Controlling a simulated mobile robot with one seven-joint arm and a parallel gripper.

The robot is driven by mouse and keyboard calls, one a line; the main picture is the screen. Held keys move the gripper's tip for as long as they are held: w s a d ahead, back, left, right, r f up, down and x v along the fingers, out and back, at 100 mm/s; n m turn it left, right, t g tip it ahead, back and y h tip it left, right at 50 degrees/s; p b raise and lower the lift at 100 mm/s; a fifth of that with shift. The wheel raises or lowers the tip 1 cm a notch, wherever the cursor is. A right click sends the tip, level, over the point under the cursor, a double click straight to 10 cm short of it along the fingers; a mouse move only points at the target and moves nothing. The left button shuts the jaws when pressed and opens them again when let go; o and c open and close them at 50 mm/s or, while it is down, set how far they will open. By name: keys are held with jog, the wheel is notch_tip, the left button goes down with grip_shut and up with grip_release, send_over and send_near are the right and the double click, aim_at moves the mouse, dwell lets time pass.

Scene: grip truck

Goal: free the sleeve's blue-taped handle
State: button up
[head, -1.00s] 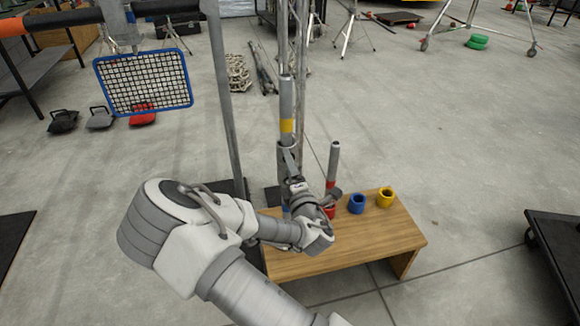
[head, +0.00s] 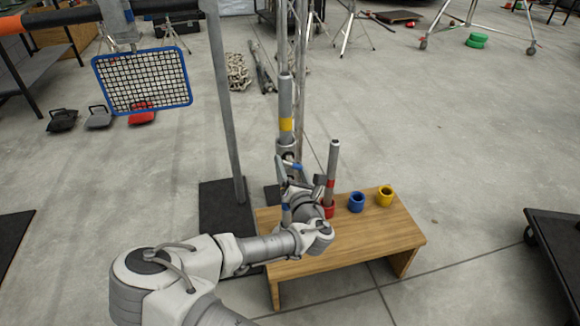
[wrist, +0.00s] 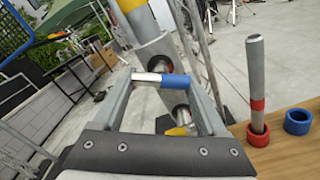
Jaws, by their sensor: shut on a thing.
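The grey sleeve (head: 286,146) stands upright on a pole beyond the bench, with a yellow band above it. In the wrist view the sleeve (wrist: 154,54) shows dark round openings. The blue-taped handle (wrist: 175,81), part bare metal and part blue, lies crosswise between the fingers of my gripper (wrist: 160,79). My gripper is shut on it, in front of the sleeve. The handle (head: 293,165) also shows in the head view beside the sleeve's lower part. I cannot tell whether the handle still touches the sleeve.
A wooden bench (head: 345,242) stands below and right of my gripper. A tall grey post (head: 225,110) stands left of the sleeve.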

jog(key=shift+n, duration=0.8)
jog(key=o, duration=1.3)
